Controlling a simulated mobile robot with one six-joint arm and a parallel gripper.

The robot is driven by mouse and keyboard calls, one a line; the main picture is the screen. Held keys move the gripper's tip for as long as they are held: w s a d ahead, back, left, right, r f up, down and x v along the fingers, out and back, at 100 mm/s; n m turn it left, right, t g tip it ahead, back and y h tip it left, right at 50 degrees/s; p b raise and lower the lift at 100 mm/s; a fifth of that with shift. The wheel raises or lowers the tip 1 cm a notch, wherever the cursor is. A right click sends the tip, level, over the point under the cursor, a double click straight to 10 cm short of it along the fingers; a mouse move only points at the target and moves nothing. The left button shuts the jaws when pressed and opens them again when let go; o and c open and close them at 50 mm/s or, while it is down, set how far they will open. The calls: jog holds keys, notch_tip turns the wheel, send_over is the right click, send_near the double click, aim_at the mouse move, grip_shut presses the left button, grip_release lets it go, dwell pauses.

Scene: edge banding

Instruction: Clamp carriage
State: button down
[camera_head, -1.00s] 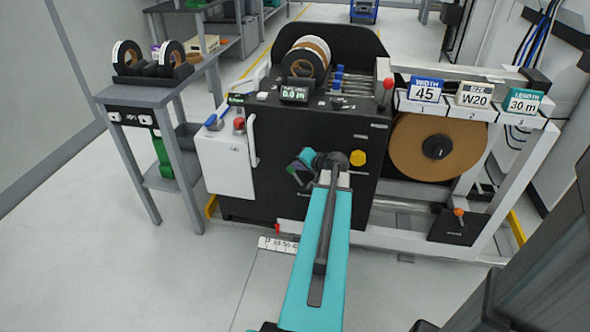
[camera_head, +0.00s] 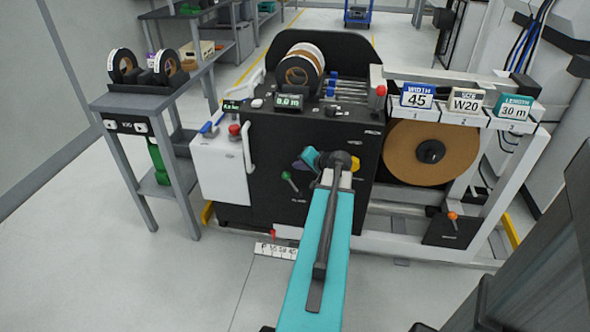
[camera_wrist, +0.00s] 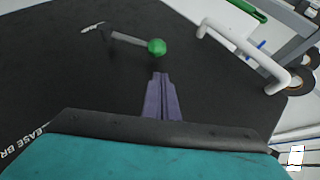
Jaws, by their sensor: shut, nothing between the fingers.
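A lever with a green ball knob (camera_head: 286,175) is on the black front of the machine, left of my gripper. In the wrist view the green knob (camera_wrist: 157,46) sits at the end of a grey lever that runs to the upper left. My gripper (camera_wrist: 161,76) has its purple fingers together, with the tips just below the knob in that picture and nothing between them. I cannot tell the exact gap to the knob. Which lever clamps the carriage is not readable.
A white handle (camera_wrist: 245,55) stands out right of the knob in the wrist view. A yellow knob (camera_head: 356,166) is right of my wrist. A brown roll (camera_head: 415,152) hangs at right, and a grey table (camera_head: 135,98) stands at left.

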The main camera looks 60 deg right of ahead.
jog(key=v, duration=1)
jog(key=shift+r+p, duration=0.3)
jog(key=shift+p, duration=0.05)
jog(key=shift+w, duration=0.2)
